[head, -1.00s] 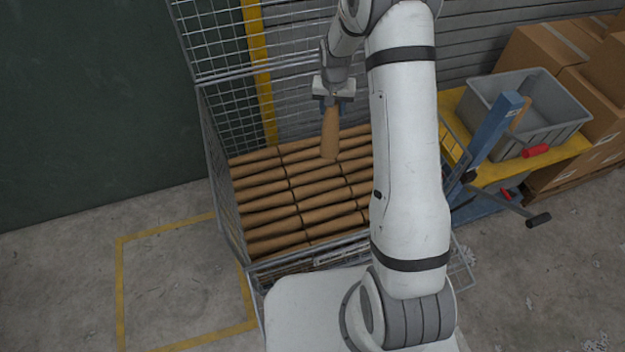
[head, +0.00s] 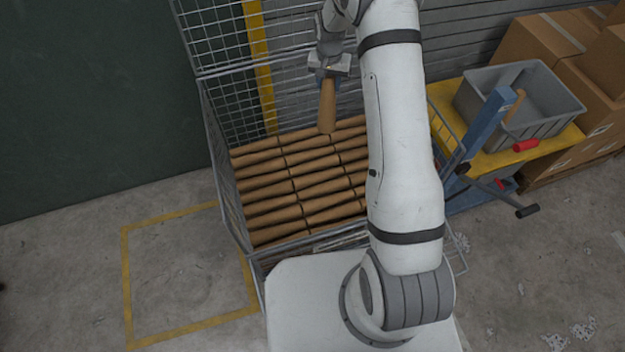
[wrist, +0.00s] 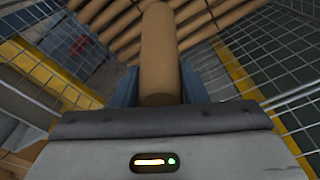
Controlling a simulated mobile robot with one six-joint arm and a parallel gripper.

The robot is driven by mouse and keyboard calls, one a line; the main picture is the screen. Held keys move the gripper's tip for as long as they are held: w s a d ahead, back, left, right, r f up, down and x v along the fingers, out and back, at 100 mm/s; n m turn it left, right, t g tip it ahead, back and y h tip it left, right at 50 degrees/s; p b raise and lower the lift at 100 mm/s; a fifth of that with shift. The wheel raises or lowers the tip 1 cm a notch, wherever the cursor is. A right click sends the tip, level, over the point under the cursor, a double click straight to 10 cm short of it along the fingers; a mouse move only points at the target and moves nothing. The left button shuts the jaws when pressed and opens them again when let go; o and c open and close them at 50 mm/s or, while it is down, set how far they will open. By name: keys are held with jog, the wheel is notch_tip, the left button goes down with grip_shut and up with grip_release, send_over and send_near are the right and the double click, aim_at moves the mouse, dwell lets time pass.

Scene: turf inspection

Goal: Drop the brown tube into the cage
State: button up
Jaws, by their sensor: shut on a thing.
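My gripper (head: 328,80) is shut on a brown tube (head: 327,108), which hangs nearly upright below it. In the wrist view the tube (wrist: 158,55) sits between the two blue fingers (wrist: 158,88). The cage (head: 232,205) is a wire mesh box with its top open. Rows of similar brown tubes (head: 300,185) lie flat inside it. The held tube is over the back part of the cage, above these rows. Whether its lower end touches them I cannot tell. My arm hides the right side of the cage.
Right of the cage stands a blue lift cart with a yellow top (head: 560,145) and a grey bin (head: 540,122). Cardboard boxes (head: 540,45) are stacked behind it. A grey slatted wall is behind the cage. The yellow-marked floor square (head: 185,275) on the left is empty.

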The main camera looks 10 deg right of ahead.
jog(key=shift+f, duration=0.5)
jog(key=o, duration=1.3)
jog(key=shift+c, duration=0.2)
jog(key=shift+s+a+r+b, duration=0.15)
jog(key=shift+r+b, duration=0.2)
jog(key=shift+r, duration=0.95)
jog(key=shift+s+d+r+b, duration=0.15)
jog(key=shift+r+b, duration=0.15)
jog(key=shift+r, duration=1)
jog(key=shift+s+a+r+b, duration=0.15)
jog(key=shift+r+b, duration=0.2)
jog(key=shift+r, duration=0.95)
